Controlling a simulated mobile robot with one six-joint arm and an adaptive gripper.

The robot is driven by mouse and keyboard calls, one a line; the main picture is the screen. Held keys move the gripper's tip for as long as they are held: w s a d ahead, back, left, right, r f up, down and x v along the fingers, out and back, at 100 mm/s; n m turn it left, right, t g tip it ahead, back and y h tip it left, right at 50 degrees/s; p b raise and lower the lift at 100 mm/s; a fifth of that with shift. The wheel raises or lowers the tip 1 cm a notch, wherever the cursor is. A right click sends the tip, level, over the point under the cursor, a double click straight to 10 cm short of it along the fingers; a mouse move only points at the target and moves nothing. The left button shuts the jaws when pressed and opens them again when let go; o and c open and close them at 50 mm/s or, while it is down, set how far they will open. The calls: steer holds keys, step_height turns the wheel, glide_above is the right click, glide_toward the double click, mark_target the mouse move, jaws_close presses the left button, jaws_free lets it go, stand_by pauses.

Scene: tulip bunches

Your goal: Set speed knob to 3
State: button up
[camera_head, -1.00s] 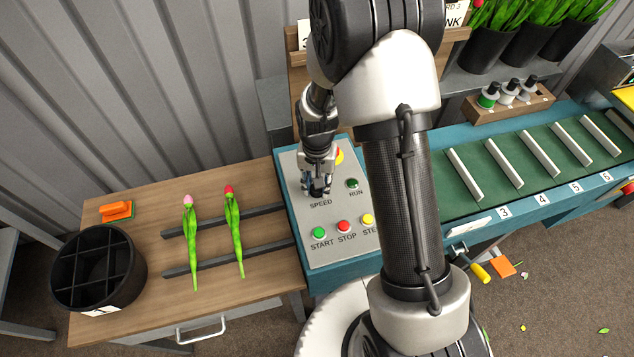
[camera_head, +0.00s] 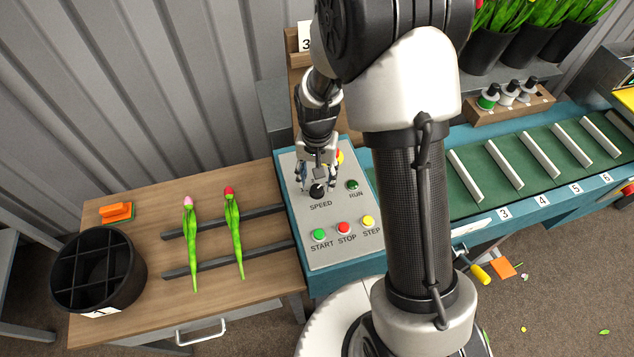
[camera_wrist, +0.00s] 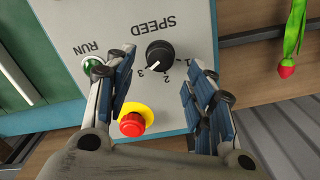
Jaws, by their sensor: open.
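The black speed knob (camera_head: 317,192) sits on the grey control panel (camera_head: 330,254) above the SPEED label. In the wrist view the knob (camera_wrist: 161,54) shows upside down, with its white pointer aimed toward the lower left, by the printed numerals. The exact number it meets is hard to tell. My gripper (camera_head: 316,182) is just over the knob, toward the back of the panel. In the wrist view my gripper (camera_wrist: 158,72) is open, its blue-padded fingers apart on either side of the knob, with nothing between them touching it.
A red stop button with a yellow collar (camera_wrist: 133,122) and the green RUN light (camera_wrist: 92,66) are close to my fingers. START (camera_head: 319,234), STOP (camera_head: 344,228) and STEP (camera_head: 368,221) buttons line the panel's front. Two tulips (camera_head: 234,235) lie left; the conveyor (camera_head: 520,165) is right.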

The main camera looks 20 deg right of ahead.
mark_target(317, 188)
step_height(317, 188, up, 8)
stand_by(0.6)
steer(key=s+r+n+t, duration=0.2)
steer(key=s+r, duration=0.6)
steer(key=r, duration=0.4)
steer(key=s+r+n+t, duration=0.1)
steer(key=s+r, duration=0.1)
steer(key=s, duration=0.4)
steer(key=s+r+n+t, duration=0.1)
steer(key=s+r+n, duration=0.1)
steer(key=s, duration=0.5)
steer(key=shift+s+r+t, duration=0.3)
steer(key=shift+r, duration=0.55)
steer(key=shift+c, duration=0.5)
